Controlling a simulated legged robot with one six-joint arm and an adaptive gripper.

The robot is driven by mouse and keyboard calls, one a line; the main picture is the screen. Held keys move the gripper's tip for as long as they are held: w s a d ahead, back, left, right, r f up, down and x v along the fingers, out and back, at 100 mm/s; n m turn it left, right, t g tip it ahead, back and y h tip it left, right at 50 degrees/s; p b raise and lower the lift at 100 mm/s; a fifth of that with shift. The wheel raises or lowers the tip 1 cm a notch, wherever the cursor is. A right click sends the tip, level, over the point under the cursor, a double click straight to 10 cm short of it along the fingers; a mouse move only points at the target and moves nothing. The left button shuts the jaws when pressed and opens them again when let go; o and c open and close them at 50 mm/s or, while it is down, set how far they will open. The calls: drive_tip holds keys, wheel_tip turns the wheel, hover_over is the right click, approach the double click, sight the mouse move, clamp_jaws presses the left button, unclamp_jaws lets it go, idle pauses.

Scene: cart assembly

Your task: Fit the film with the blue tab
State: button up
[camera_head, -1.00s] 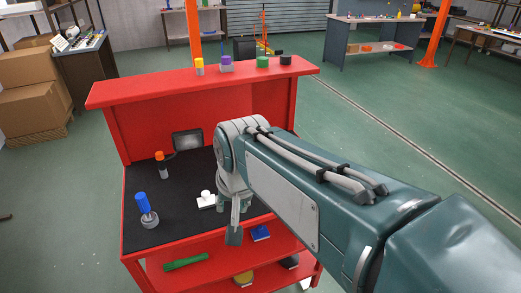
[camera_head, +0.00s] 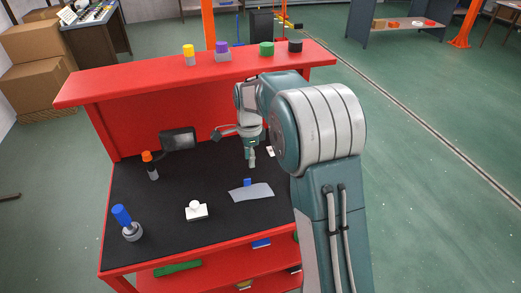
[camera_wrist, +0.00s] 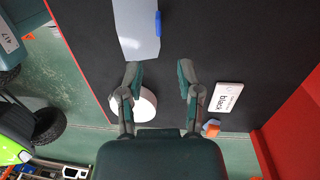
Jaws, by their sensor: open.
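The film (camera_head: 251,192) is a pale grey sheet with a blue tab (camera_head: 247,182) on its far edge. It lies on the black bench top, right of the middle. My gripper (camera_head: 239,147) is over the back of the bench, behind the film and apart from it. In the wrist view my gripper (camera_wrist: 160,70) has its two fingers spread, with nothing between the tips. The film (camera_wrist: 137,28) with its blue tab (camera_wrist: 158,22) is beyond the fingertips there. A white round thing (camera_wrist: 147,103) is partly hidden by the left finger.
A blue-handled tool (camera_head: 123,218), an orange-topped tool (camera_head: 150,166), a white knobbed block (camera_head: 195,211) and a dark grey panel (camera_head: 178,139) are on the left half. A card reading "black" (camera_wrist: 229,96) lies right of my gripper. Coloured pieces line the red ledge (camera_head: 130,80).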

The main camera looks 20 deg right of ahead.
sight(247, 179)
drive_tip(key=a+f, duration=0.2)
drive_tip(key=f, duration=0.1)
drive_tip(key=shift+s+a, duration=0.1)
drive_tip(key=shift+s, duration=0.1)
drive_tip(key=f, duration=0.1)
drive_tip(key=d+f, duration=0.1)
drive_tip(key=f, duration=0.2)
drive_tip(key=shift+s+d, duration=0.2)
drive_tip(key=shift+d, duration=0.1)
drive_tip(key=shift+f, duration=0.25)
drive_tip(key=shift+a+f, duration=0.2)
drive_tip(key=shift+a, duration=0.2)
drive_tip(key=shift+c, duration=0.6)
drive_tip(key=shift+a, duration=0.25)
clamp_jaws()
drive_tip(key=shift+d, duration=0.25)
drive_tip(key=shift+d+r, duration=0.15)
drive_tip(key=shift+r, duration=0.25)
drive_tip(key=shift+a+r, duration=0.15)
drive_tip(key=shift+r, duration=0.7)
drive_tip(key=shift+a+r, duration=0.1)
drive_tip(key=shift+r, duration=0.7)
drive_tip(key=shift+d, duration=0.1)
